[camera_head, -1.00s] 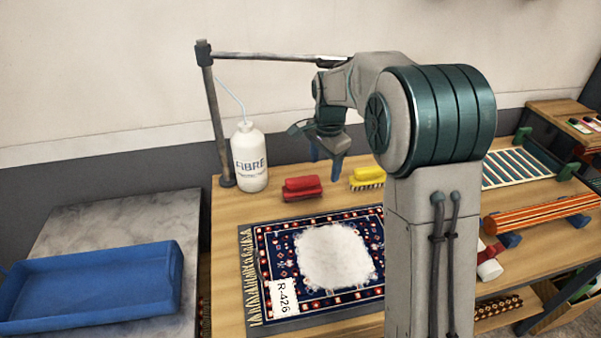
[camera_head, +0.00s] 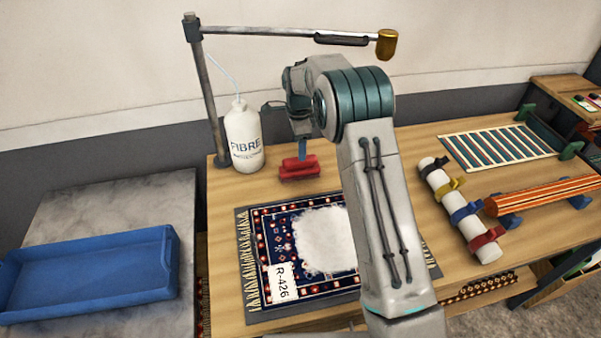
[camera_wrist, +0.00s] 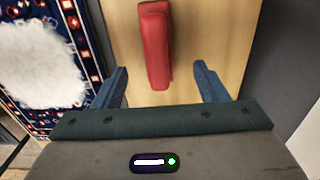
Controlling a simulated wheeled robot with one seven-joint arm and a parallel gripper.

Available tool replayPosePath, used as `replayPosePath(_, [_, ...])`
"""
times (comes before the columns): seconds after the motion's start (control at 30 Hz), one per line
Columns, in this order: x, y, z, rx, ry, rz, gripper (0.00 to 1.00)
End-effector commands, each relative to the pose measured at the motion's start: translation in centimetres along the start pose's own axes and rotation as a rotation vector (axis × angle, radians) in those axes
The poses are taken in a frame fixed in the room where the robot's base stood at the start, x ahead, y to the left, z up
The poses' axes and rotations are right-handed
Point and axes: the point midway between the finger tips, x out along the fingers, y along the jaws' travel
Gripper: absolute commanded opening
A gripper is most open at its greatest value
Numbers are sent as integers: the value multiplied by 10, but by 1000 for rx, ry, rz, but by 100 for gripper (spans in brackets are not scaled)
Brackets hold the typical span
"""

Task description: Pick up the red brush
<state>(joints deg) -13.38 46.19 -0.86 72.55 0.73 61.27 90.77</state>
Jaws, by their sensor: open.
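The red brush (camera_head: 299,169) lies on the wooden table behind the patterned rug in the head view. In the wrist view the red brush (camera_wrist: 155,45) lies lengthwise, with its near end between the two blue fingers. My gripper (camera_wrist: 160,85) is open and empty, with a finger on each side of the brush and a gap to each. In the head view my gripper (camera_head: 302,150) points down at the brush, and one finger shows just above or in front of it. I cannot tell the exact height above the brush.
A white bottle (camera_head: 243,138) stands left of the brush, by a metal post (camera_head: 207,95) with an overhead bar. The rug (camera_head: 262,217) with white foam lies in front. A blue tray (camera_head: 90,275) is at left. Rolled textiles (camera_head: 540,195) lie at right.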

Motion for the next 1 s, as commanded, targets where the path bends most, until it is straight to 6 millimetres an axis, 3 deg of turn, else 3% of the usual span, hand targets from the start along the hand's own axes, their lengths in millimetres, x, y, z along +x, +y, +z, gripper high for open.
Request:
replayPosePath(0.03, [18, 0, -1, 0, 0, 2, 66])
replayPosePath(0.1, [30, 1, -1, 1, 0, 3, 66])
replayPosePath(0.43, [54, 1, -3, 4, 0, 0, 66])
replayPosePath(0.7, [93, 4, -4, 4, 1, 1, 66])
replayPosePath(1.0, [95, 4, -4, 4, 1, -1, 64])
